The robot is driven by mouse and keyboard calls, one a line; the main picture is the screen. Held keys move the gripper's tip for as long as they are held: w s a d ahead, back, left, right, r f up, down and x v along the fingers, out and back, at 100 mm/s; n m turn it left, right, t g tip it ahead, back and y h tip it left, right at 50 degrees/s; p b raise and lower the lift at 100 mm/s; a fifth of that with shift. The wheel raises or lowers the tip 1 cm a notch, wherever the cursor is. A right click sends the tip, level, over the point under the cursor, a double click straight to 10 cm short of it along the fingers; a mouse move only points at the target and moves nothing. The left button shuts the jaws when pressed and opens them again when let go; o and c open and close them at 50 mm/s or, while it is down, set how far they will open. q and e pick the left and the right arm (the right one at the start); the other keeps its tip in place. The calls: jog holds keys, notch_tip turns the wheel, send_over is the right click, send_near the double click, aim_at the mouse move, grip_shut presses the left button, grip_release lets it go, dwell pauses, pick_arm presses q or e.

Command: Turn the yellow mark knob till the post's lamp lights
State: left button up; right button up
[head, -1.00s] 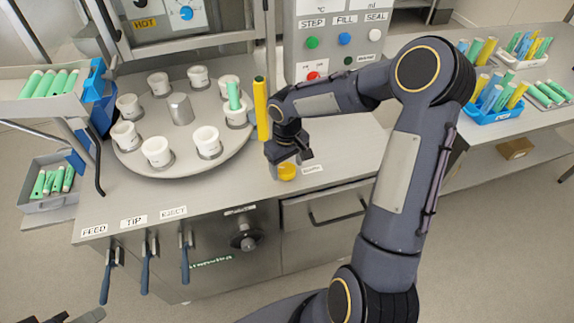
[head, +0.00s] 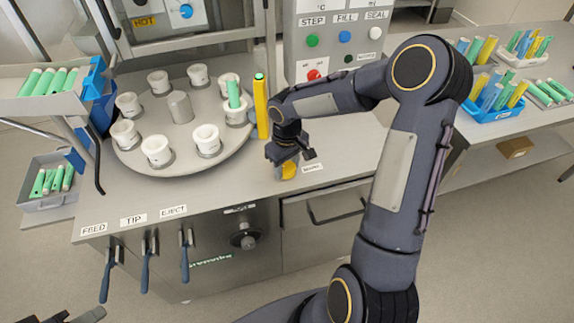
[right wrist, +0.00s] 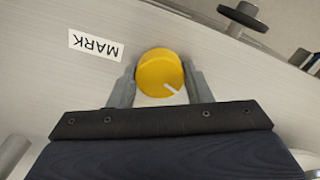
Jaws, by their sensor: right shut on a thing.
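The yellow knob (head: 287,170) sits on the worktop's front part beside a MARK label (head: 313,166). In the right wrist view the knob (right wrist: 160,73) is round, with a white pointer line toward the lower right. My right gripper (head: 285,163) is shut on it, a finger on each side; it also shows in the right wrist view (right wrist: 158,85). The yellow post (head: 261,108) stands upright behind the knob. Its small top looks greenish. A dark end of my left gripper (head: 75,316) shows at the bottom left edge; its jaws are unclear.
A turntable (head: 180,130) with several white cups, one holding a green tube, is left of the post. A control panel (head: 335,45) stands behind. FEED, TIP and EJECT levers (head: 145,268) hang at the front. The worktop right of the knob is clear.

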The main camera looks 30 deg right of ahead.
aim_at(287, 167)
jog(key=o, duration=1)
notch_tip(287, 167, up, 8)
jog(key=shift+f, duration=0.1)
dwell(0.4)
